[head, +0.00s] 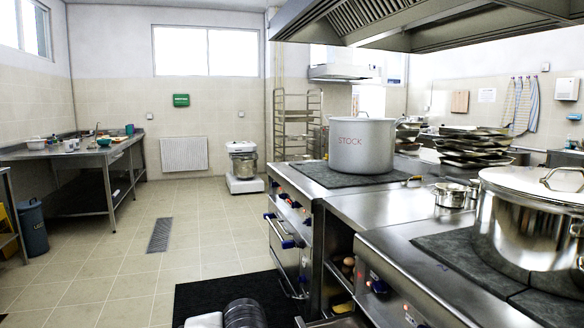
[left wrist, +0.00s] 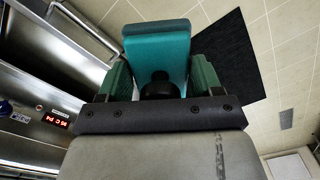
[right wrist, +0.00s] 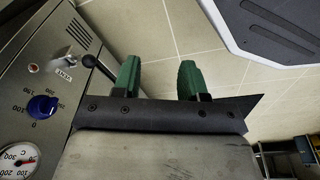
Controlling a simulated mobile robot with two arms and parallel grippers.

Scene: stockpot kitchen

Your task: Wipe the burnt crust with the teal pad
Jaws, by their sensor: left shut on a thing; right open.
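The teal pad (left wrist: 157,45) shows in the left wrist view, with a dark round grip at its near end. My left gripper (left wrist: 160,78) is shut on that grip, one green finger on each side. The pad is held in the air over the floor, beside a steel cooker front. My right gripper (right wrist: 159,68) is open, with nothing between its green fingers, beside a control panel with a blue knob (right wrist: 43,107). Neither gripper's fingers show in the head view. I cannot make out a burnt crust in any view.
A STOCK pot (head: 362,147) stands on a dark plate of the range. A lidded steel pot (head: 530,225) is at the right, and a small pan (head: 450,195) sits on the steel top. A dark mat (head: 225,298) lies on the floor. The tiled floor at left is mostly free.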

